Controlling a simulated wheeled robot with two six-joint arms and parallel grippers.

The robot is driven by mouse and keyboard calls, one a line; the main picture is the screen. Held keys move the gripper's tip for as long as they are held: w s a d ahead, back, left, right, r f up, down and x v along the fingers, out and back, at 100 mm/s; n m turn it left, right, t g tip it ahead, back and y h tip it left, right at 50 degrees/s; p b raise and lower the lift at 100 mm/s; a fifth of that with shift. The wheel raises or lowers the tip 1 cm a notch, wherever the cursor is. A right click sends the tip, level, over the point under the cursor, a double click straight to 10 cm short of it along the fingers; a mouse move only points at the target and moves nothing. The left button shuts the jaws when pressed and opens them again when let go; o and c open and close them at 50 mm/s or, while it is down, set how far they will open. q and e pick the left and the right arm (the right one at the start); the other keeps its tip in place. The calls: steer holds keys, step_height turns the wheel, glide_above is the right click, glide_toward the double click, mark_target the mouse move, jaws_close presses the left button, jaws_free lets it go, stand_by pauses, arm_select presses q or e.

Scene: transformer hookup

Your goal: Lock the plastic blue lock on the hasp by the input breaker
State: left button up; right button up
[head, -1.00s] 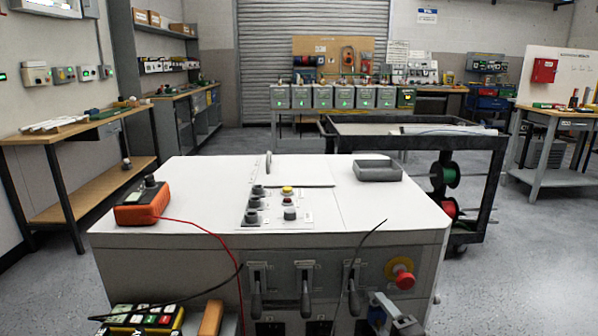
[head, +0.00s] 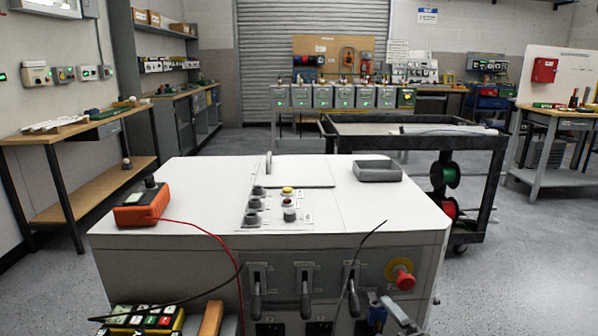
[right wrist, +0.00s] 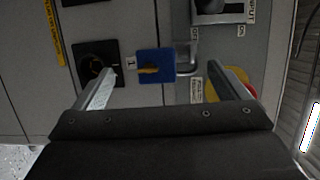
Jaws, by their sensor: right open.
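The blue lock (right wrist: 156,64) shows between the open fingers of my right gripper (right wrist: 163,88) in the right wrist view, in front of the cabinet face. A grey metal loop (right wrist: 188,58) sits beside the lock's body; whether it passes through the hasp I cannot tell. A dark breaker handle base marked INPUT (right wrist: 212,10) is at the top. In the head view the blue lock (head: 376,316) is at the lower front of the cabinet, with my right gripper (head: 400,314) close to its right. My left gripper is not in view.
The white cabinet (head: 210,190) fills the middle. A red emergency button (head: 404,279) on a yellow ring sits just above my right gripper. Several black breaker handles (head: 305,282) line the front. An orange meter (head: 141,207) with red and black leads stands on top.

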steer(key=shift+v, duration=2.55)
